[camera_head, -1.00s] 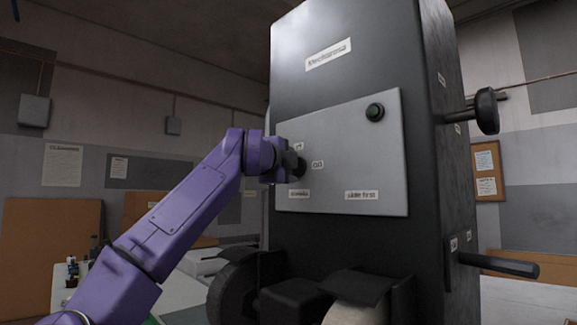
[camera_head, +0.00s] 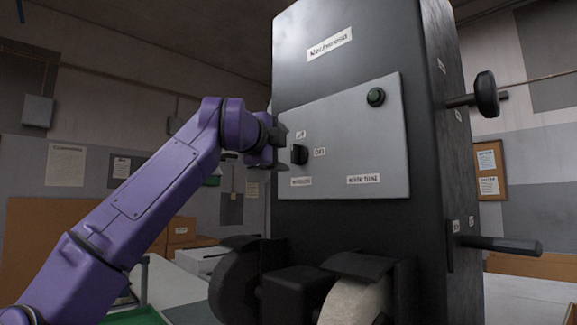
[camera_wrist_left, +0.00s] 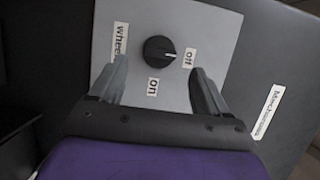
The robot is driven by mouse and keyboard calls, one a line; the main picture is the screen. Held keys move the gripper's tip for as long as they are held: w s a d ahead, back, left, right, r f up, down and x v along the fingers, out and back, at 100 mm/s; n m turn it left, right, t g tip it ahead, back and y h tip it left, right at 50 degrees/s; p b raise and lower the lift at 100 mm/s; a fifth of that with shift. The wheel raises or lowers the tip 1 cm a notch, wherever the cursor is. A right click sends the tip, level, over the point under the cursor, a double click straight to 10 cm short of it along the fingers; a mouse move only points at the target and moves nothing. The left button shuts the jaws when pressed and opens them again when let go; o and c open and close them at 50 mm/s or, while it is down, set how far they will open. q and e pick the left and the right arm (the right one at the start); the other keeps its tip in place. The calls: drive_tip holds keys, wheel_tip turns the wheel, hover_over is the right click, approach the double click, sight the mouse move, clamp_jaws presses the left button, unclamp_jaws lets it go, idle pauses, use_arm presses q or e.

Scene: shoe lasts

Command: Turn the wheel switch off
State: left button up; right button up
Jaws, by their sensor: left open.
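The wheel switch is a round black knob (camera_head: 299,154) on the grey panel (camera_head: 360,130) of a tall black machine. My right gripper is not in view.
A green button (camera_head: 375,97) is at the panel's upper right. A round-ended lever (camera_head: 486,95) and a black handle (camera_head: 500,244) stick out from the machine's right side. Below the panel are a dark wheel (camera_head: 235,290) and a pale wheel (camera_head: 352,302).

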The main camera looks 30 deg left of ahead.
use_arm(q)
drive_tip(key=s+b, duration=0.1)
drive_tip(key=s, duration=0.3)
drive_tip(key=shift+s+d, duration=0.1)
